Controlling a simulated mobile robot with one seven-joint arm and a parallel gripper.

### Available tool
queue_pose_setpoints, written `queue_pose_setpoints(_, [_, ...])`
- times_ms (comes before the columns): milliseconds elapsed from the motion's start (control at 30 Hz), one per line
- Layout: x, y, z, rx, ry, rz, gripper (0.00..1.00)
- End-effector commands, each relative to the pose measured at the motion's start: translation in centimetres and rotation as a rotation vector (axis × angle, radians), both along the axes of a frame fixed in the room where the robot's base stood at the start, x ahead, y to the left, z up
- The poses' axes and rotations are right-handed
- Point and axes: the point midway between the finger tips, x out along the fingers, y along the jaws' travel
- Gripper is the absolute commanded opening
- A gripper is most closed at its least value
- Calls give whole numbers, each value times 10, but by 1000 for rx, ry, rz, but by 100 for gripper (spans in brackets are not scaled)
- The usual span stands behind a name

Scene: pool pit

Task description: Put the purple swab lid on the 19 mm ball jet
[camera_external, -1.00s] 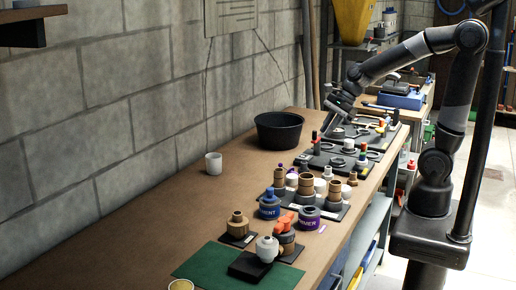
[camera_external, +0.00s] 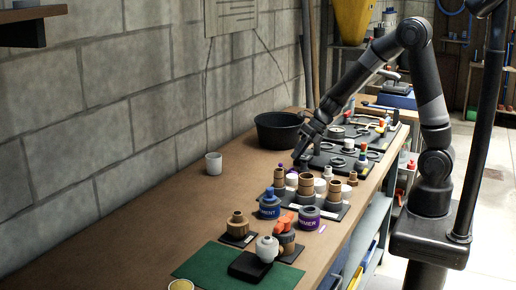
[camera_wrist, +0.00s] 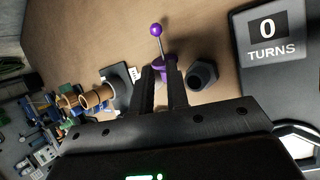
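The purple swab lid (camera_wrist: 164,68) shows in the wrist view just beyond my fingertips, with a thin rod and a purple ball (camera_wrist: 156,30) at its end. In the external view its small purple ball (camera_external: 281,166) shows near my gripper (camera_external: 298,160). My gripper (camera_wrist: 160,72) is open, with a gap between its fingers and the lid's purple base in line with it. I cannot tell if the fingers touch it. No label marks the 19 mm ball jet; a pale rounded fitting (camera_external: 267,248) on a black block may be it.
A dark hexagonal piece (camera_wrist: 202,75) stands close to the right of the lid. A black tub (camera_external: 279,129) stands behind. The bench's left side is mostly clear.

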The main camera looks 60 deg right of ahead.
Motion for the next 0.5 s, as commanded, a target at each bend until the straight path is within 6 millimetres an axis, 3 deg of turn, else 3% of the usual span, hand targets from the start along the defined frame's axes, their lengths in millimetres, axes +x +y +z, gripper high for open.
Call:
queue_pose_setpoints(267, [7,7,-14,0,1,2,14])
queue_pose_setpoints(500, [21,17,-40,0,2,2,14])
